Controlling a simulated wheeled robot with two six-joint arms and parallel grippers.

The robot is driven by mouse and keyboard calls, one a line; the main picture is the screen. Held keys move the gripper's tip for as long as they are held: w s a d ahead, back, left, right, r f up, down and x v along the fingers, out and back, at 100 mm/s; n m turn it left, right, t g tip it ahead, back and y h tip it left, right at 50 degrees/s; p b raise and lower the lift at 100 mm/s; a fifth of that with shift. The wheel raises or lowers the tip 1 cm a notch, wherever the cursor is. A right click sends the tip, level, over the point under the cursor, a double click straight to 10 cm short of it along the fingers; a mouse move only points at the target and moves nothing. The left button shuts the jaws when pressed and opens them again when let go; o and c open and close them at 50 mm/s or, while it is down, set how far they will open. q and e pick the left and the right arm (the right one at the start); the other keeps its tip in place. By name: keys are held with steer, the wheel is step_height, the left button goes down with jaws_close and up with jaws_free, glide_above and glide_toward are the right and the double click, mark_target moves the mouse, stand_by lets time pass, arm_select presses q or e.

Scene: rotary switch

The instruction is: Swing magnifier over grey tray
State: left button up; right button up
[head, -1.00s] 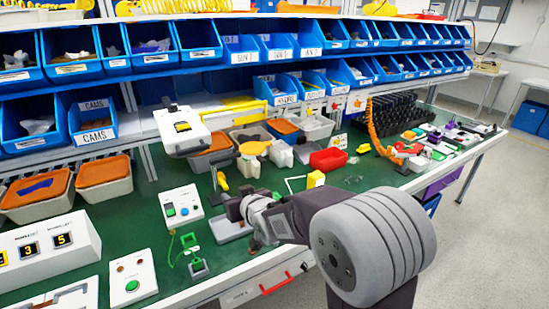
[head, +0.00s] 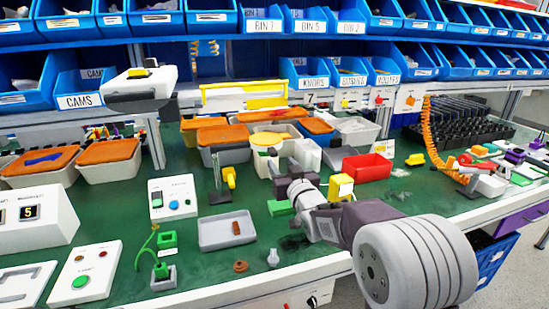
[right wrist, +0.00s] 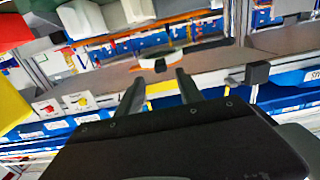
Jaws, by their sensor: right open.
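My right gripper (head: 284,180) is open and empty, to the right of and behind the tray, well apart from the white head.
A yellow disc (head: 267,139), a white bottle and orange-lidded containers stand behind my right gripper. A dark post stand (head: 216,172) rises behind the tray. A button box (head: 172,197) and green fixture (head: 165,242) are left of the tray. A red bin (head: 366,167) is at right.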

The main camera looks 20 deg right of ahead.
mark_target(275, 154)
steer(key=w, duration=0.8)
steer(key=shift+w+a, duration=0.25)
steer(key=shift+w, duration=0.1)
steer(key=c, duration=0.8)
steer(key=shift+s+r, duration=0.1)
jaws_close()
steer(key=shift+r, duration=0.15)
